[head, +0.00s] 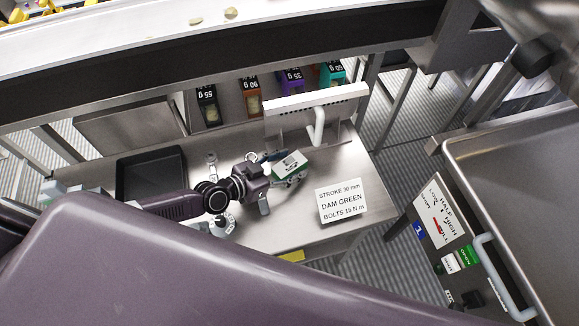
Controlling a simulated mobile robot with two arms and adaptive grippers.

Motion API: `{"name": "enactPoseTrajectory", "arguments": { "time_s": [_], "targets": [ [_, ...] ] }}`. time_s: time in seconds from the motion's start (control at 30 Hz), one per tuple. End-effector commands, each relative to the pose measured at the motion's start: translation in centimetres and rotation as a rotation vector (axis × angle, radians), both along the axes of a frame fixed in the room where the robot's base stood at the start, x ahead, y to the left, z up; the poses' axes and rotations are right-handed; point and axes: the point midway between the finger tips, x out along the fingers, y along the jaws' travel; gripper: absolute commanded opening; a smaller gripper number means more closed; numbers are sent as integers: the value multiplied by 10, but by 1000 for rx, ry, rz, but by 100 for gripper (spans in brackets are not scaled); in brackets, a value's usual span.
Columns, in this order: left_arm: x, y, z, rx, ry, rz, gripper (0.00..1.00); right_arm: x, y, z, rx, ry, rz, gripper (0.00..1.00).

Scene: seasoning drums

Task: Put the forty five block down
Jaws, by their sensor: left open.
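A green block with a white top and dark marking (290,163) is over the steel bench, left of the white sign; the marking is too small to read surely. My left gripper (284,170) is open at this block, with fingers on the near and far sides of it. I cannot tell whether the fingers touch the block, or whether it rests on the bench. My right gripper is not in view.
A white sign (342,200) and a black tray (151,176) are on the bench. A steel stand with a white handle (318,122) is close behind the block. Black (208,106), brown (253,97), purple (291,81) and teal (331,74) gram-labelled blocks stand behind.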

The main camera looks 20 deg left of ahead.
Motion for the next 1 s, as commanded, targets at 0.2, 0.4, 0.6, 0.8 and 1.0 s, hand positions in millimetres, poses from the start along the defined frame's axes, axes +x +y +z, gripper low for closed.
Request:
{"name": "enactPoseTrajectory", "arguments": {
  "time_s": [0.2,0.4,0.6,0.8,1.0],
  "targets": [
    [0,0,0,0,0,0,39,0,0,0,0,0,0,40],
    [-1,0,0,0,0,0,17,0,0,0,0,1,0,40],
    [0,1,0,0,0,1,6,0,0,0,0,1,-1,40],
    [-1,0,4,-1,1,0,6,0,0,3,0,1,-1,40],
    [-1,0,22,-3,1,1,6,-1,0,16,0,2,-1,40]
  ]
}}
